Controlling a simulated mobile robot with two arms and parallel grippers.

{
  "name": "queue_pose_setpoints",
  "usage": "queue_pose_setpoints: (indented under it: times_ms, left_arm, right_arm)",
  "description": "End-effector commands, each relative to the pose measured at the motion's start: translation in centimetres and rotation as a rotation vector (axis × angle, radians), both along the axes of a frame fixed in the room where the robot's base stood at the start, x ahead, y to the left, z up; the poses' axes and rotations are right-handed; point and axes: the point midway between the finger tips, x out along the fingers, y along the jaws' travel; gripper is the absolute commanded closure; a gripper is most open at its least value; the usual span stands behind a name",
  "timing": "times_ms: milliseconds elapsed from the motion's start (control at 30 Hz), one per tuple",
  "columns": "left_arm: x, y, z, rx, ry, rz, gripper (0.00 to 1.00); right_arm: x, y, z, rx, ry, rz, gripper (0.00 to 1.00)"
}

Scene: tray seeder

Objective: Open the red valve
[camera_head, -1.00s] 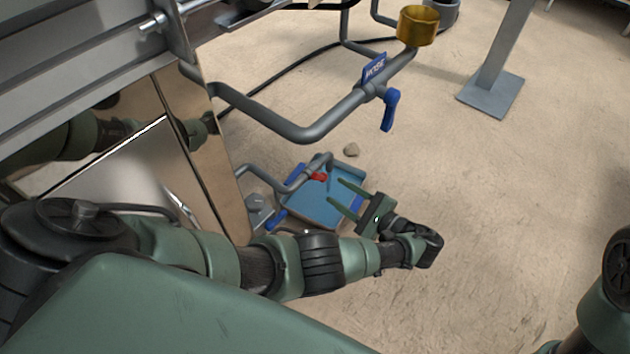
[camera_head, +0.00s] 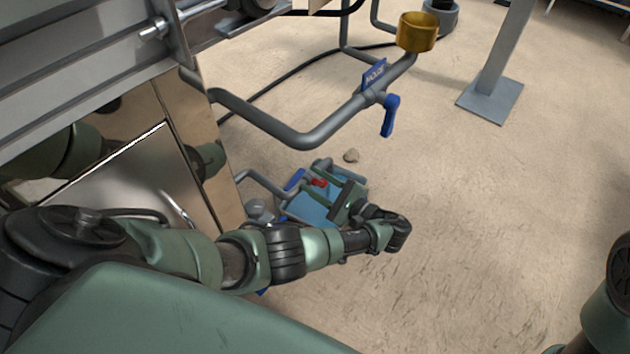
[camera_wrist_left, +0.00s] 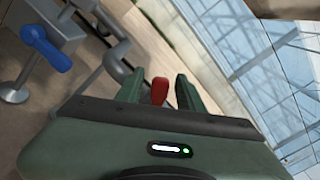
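The red valve (camera_head: 320,183) is a small red handle on the low grey pipe above a blue tray (camera_head: 308,209). My left gripper (camera_head: 317,180) reaches it with its fingers on either side. In the left wrist view, the red handle (camera_wrist_left: 159,91) stands between the two green fingers of the left gripper (camera_wrist_left: 159,88). Small gaps show beside the handle, so the fingers look open around it. The handle's lower part is hidden behind the gripper body. My right gripper is out of view; only part of that arm shows at the right edge.
A larger grey pipe (camera_head: 262,122) with a blue handle (camera_head: 390,116) and a brass cup (camera_head: 418,32) runs above the tray. A shiny metal panel (camera_head: 130,180) stands left.

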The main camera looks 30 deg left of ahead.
Motion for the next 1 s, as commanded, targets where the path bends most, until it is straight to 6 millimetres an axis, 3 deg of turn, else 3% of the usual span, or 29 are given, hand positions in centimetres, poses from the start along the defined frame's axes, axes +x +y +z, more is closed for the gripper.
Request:
queue_pose_setpoints:
  times_ms: [33, 100, 133, 300, 600, 900, 933, 1000]
  left_arm:
    - [0.0, 0.0, 0.0, 0.000, 0.000, 0.000, 0.79]
    - [0.0, 0.0, 0.0, 0.000, 0.000, 0.000, 0.98]
    - [0.0, 0.0, 0.0, 0.000, 0.000, 0.000, 1.00]
    - [-0.1, 0.0, -0.1, -0.004, -0.016, 0.000, 1.00]
    - [-1.0, 0.1, -1.0, -0.033, -0.234, 0.002, 1.00]
    - [-1.0, 0.1, -1.1, -0.035, -0.247, 0.001, 1.00]
    - [-1.0, 0.1, -1.1, -0.035, -0.247, 0.001, 0.73]
    - [-1.0, 0.1, -1.1, -0.034, -0.246, 0.001, 0.59]
  right_arm:
    - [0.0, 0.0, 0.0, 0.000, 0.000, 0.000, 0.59]
    - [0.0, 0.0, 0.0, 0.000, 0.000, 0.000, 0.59]
    - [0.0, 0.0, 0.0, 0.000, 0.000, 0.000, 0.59]
    - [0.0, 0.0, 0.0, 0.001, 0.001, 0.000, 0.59]
    - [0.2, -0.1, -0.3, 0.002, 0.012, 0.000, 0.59]
    - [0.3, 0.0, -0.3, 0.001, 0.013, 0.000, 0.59]
    - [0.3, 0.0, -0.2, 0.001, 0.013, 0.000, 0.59]
    - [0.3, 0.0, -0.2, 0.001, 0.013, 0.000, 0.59]
